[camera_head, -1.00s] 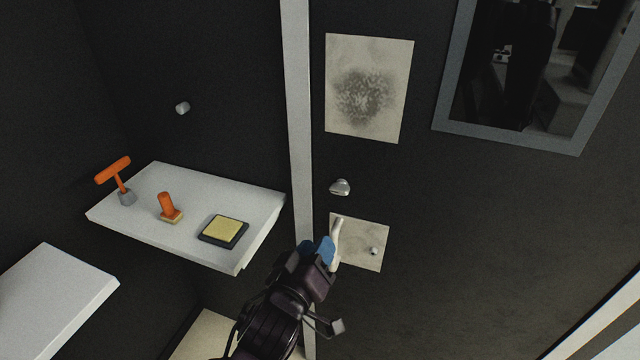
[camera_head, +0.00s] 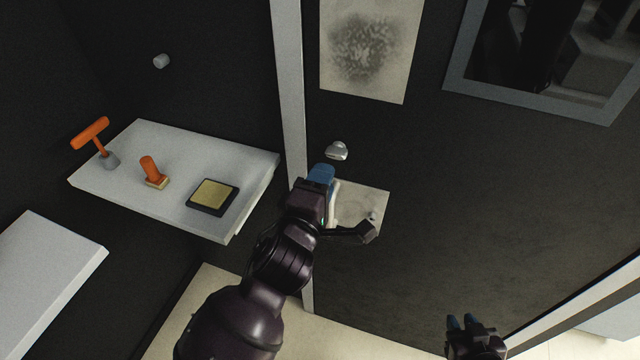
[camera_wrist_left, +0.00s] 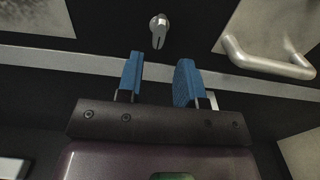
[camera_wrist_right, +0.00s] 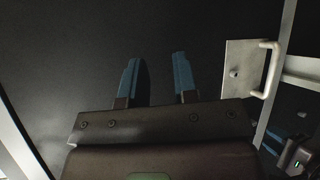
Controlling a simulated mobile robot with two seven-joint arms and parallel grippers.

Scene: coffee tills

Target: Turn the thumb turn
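The thumb turn (camera_head: 337,151) is a small silvery knob on the dark door, above the handle plate. In the left wrist view the thumb turn (camera_wrist_left: 158,28) stands just beyond and between my blue fingertips, not touched by them. My left gripper (camera_head: 322,174) is just below the thumb turn in the head view; in the left wrist view (camera_wrist_left: 160,75) it is open and empty. My right gripper (camera_head: 461,322) is low at the right; in the right wrist view (camera_wrist_right: 158,75) it is open and empty, facing the bare dark door.
A handle plate (camera_head: 372,200) with a pale pull handle (camera_wrist_left: 270,62) is beside my left gripper. A white shelf (camera_head: 110,185) at the left bears an orange tamper, an orange stamp and a yellow pad. A framed window (camera_head: 480,100) is at the upper right.

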